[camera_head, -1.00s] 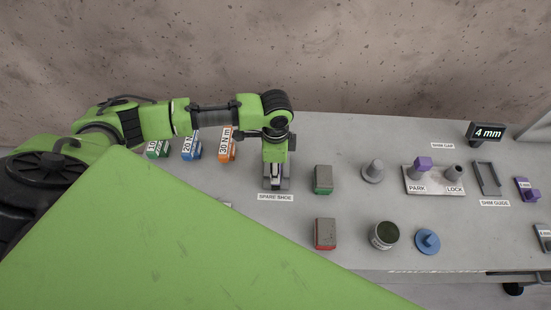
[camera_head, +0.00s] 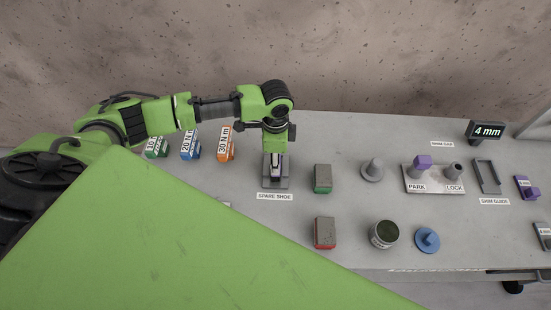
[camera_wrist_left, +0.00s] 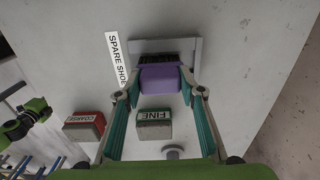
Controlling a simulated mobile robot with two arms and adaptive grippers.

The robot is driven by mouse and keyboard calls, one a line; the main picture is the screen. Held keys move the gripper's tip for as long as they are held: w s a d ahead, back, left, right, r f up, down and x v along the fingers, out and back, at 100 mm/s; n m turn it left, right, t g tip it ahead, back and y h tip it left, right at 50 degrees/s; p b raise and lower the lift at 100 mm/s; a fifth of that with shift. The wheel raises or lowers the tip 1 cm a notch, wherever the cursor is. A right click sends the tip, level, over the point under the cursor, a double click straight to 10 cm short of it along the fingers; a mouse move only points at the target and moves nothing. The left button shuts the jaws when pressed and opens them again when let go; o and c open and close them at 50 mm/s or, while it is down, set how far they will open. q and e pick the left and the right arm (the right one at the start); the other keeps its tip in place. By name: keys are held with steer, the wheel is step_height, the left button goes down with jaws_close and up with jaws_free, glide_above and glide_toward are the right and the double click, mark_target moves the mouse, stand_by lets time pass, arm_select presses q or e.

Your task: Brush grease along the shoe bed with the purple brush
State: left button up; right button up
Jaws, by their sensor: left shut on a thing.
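My left gripper (camera_head: 275,168) points down over the shoe bed, a grey plate (camera_head: 276,184) behind the SPARE SHOE label. In the left wrist view its two fingers (camera_wrist_left: 160,80) are shut on the purple brush (camera_wrist_left: 161,79). The brush's dark bristles are at the grey shoe bed (camera_wrist_left: 194,47); whether they press on it I cannot tell. In the head view the gripper hides most of the brush. A round pot with a dark green top (camera_head: 385,234) stands at the front of the slab. My right gripper is not in view.
A green-based FINE block (camera_head: 323,179) and a red COARSE block (camera_head: 325,233) stand right of the shoe bed. A grey cone (camera_head: 373,170), the PARK/LOCK plate (camera_head: 434,188) and a blue knob (camera_head: 427,240) are further right. Coloured torque tools (camera_head: 226,149) stand left.

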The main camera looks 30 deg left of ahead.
arm_select(q)
steer(key=shift+s, duration=0.1)
steer(key=shift+s+d+p, duration=0.25)
steer(key=shift+s, duration=0.35)
steer(key=shift+s+d+p, duration=0.25)
steer(key=shift+s, duration=0.3)
steer(key=shift+w, duration=0.15)
steer(key=shift+w+a, duration=0.25)
steer(key=shift+w, duration=0.25)
steer(key=shift+w+a, duration=0.25)
steer(key=shift+w, duration=0.25)
steer(key=shift+s+d, duration=0.3)
steer(key=shift+s, duration=0.3)
steer(key=shift+s+d, duration=0.25)
steer(key=shift+s, duration=0.3)
steer(key=shift+w, duration=0.1)
